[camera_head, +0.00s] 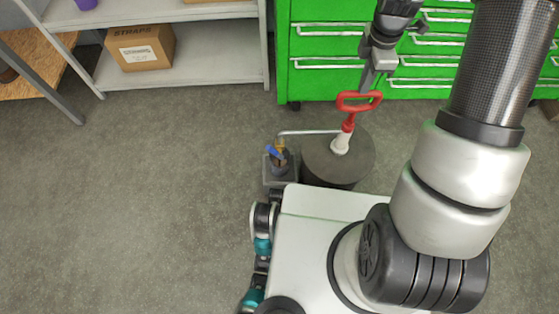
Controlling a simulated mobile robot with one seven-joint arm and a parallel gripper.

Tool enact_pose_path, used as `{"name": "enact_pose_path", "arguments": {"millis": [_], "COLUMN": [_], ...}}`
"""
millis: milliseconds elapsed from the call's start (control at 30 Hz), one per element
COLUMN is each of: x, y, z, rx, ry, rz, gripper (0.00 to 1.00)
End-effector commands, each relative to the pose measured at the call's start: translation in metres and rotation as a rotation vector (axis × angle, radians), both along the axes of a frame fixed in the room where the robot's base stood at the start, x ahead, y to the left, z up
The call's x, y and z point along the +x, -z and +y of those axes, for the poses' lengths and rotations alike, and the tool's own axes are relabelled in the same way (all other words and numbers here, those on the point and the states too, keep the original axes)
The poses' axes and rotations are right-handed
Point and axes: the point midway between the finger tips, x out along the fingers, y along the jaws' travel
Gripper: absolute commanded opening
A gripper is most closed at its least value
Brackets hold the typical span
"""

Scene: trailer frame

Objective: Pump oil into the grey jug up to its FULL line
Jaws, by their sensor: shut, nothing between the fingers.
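A dark drum (352,170) stands on the floor in the middle. A hand pump with a white body (341,144) and a red loop handle (349,101) rises from its top. A thin metal spout (305,133) runs left from the pump to a brass-coloured outlet with a blue lever (275,152). Under the outlet is a small grey vessel, seemingly the jug (280,169); its FULL line and oil level cannot be made out. My gripper (368,86) points down at the right end of the red handle, shut with nothing held. Whether it touches the handle is unclear.
A grey square stand (270,180) is under the vessel. Green drawer cabinets (325,48) stand behind the drum. A grey shelf (205,60) with a cardboard box (140,47) is at the upper left. The floor (150,200) on the left is clear.

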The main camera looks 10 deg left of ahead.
Motion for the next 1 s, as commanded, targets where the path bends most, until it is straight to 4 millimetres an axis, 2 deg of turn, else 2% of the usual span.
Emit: {"name": "enact_pose_path", "arguments": {"millis": [1000], "x": [0.0], "y": [-0.102], "z": [0.0], "rx": [0.0], "ry": [0.0], "rz": [0.001], "gripper": [0.0]}}
